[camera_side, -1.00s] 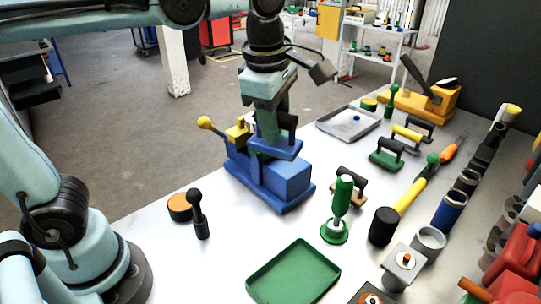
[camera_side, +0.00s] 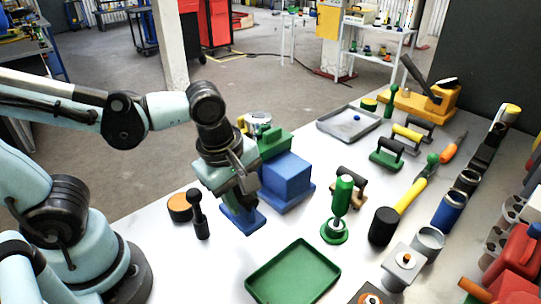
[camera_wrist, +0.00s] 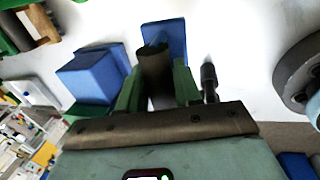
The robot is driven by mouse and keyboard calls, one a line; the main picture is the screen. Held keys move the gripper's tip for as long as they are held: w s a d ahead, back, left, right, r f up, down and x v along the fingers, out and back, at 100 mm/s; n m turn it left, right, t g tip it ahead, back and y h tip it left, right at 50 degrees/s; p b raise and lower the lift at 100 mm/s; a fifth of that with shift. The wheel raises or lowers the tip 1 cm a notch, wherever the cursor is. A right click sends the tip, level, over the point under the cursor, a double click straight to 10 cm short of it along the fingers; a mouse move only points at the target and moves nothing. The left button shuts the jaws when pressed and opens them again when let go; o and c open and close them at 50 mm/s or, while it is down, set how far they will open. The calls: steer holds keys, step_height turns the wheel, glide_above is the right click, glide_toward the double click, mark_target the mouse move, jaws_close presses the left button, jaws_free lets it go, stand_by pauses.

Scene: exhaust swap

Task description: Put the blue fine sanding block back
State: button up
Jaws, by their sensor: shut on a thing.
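The blue sanding block (camera_side: 243,219) is in my gripper (camera_side: 236,190), low at the near left side of the vise in the side view. In the wrist view, my gripper's green fingers (camera_wrist: 157,82) are shut on the block's dark handle, and the blue base (camera_wrist: 177,36) shows beyond it. I cannot tell whether the base touches the table.
The blue vise (camera_side: 287,178) with a green piece (camera_side: 274,144) stands right beside my gripper. A dark-handled tool (camera_side: 199,218) and an orange-topped disc (camera_side: 180,208) are at its left. A green tray (camera_side: 293,274) and a green-handled stamp (camera_side: 339,206) stand nearer the front.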

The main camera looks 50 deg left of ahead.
steer(key=shift+w+a+f, duration=0.55)
steer(key=shift+a+f, duration=0.15)
steer(key=shift+f, duration=0.5)
steer(key=shift+w+a+f, duration=0.55)
steer(key=shift+a+f, duration=0.15)
steer(key=shift+f, duration=0.5)
steer(key=shift+w+a+f, duration=0.55)
steer(key=shift+a+f, duration=0.15)
steer(key=shift+f, duration=0.5)
steer(key=shift+f, duration=0.15)
steer(key=o, duration=1.1)
